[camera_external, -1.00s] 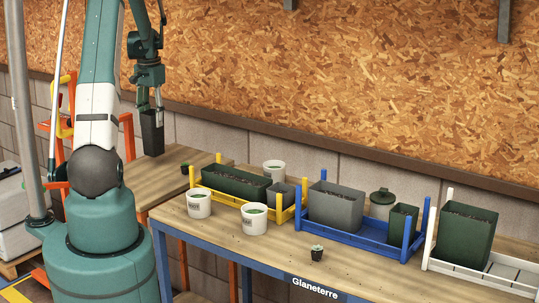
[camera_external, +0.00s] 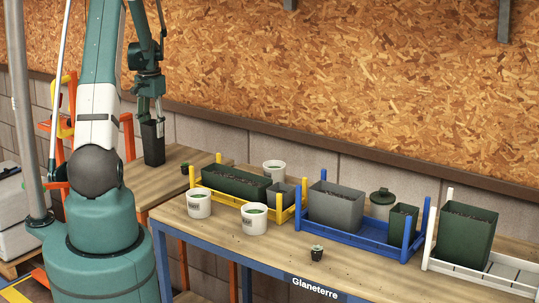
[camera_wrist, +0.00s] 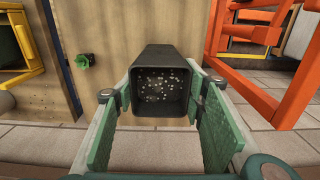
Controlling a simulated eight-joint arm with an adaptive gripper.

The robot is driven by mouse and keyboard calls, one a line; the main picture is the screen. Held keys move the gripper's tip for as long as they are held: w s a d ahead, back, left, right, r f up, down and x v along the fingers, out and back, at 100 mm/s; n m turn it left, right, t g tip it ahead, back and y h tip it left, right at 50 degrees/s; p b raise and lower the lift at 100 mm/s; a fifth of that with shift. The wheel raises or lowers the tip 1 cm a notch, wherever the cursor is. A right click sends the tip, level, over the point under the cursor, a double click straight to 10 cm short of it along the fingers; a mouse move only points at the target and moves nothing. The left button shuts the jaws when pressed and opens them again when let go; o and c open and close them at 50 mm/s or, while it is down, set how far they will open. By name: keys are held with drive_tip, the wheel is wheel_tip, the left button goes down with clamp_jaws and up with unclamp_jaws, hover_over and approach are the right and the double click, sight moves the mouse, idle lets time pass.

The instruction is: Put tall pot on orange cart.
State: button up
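The tall pot (camera_external: 153,144) is a narrow black pot, upright at or just above the wooden top (camera_external: 190,158) of the orange cart, towards its left end. In the wrist view I look down into the tall pot (camera_wrist: 161,92), which holds dark soil with pale specks. My gripper (camera_external: 153,118) is above the pot, pointing down, with a finger on each side of its rim. The green finger pads in the wrist view flank the pot closely, and my gripper appears shut on it. Whether the base touches the wood is hard to tell.
A small cactus pot (camera_external: 185,169) stands right of the tall pot; its plant (camera_wrist: 85,61) shows in the wrist view. An orange frame (camera_wrist: 255,60) rises beside the cart. The blue-framed bench (camera_external: 290,262) holds a yellow rack (camera_external: 232,204), blue rack (camera_external: 350,240) and several white pots.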

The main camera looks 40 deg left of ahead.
drive_tip(key=o, duration=0.4)
drive_tip(key=shift+r, duration=0.15)
wheel_tip(320, 180, up, 12)
drive_tip(key=shift+r, duration=0.1)
idle(0.7)
idle(0.5)
